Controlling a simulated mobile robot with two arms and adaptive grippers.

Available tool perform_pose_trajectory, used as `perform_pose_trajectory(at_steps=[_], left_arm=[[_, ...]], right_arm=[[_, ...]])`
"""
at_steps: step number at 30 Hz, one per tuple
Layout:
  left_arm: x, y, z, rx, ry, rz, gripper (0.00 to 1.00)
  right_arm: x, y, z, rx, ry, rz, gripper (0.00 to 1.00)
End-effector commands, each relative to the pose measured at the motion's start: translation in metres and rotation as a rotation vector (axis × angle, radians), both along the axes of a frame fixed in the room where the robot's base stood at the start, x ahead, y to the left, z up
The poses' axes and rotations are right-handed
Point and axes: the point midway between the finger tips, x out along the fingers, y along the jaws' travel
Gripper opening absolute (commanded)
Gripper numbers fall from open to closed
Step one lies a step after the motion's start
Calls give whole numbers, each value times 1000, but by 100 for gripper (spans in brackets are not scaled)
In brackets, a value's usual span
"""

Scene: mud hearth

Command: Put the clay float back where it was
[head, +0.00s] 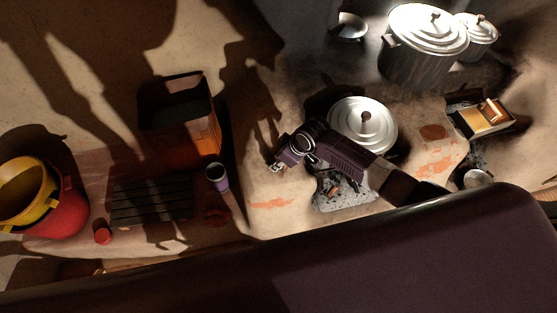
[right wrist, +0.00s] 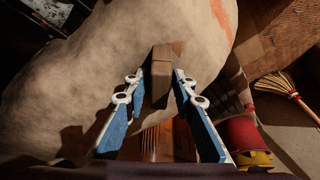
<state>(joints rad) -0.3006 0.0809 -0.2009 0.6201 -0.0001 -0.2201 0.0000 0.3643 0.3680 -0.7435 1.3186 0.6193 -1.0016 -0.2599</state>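My right gripper (head: 277,168) reaches in from the right over the left end of the pale mud hearth (head: 255,185). In the right wrist view its blue-and-white fingers (right wrist: 158,95) stand apart. A plain brown block (right wrist: 161,78) shows between them, with a gap on each side. It looks like wood, and I cannot tell whether it is the clay float. In the head view nothing clear shows between the fingertips. A dark-edged tray (head: 465,122) with a yellowish surface and small wooden pieces lies at the far right of the hearth. My left gripper is not in view.
A lidded silver pot (head: 345,112) stands behind my right arm, with larger pots (head: 425,65) at the back. Left are an orange-and-black bin (head: 207,135), a purple cup (head: 217,177), a dark slatted rack (head: 150,203) and a red bucket (head: 70,215). A broom (right wrist: 275,85) lies on the floor.

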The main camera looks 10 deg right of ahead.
Motion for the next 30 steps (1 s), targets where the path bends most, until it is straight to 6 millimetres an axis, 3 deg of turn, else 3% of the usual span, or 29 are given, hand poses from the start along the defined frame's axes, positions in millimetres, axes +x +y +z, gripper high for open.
perform_pose_trajectory(at_steps=[9,14,30], left_arm=[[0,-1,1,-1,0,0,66],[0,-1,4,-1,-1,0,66],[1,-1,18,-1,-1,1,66]], right_arm=[[0,0,1,0,0,0,32],[-2,-3,12,0,-1,0,32],[-29,-29,102,-1,-1,0,32]])
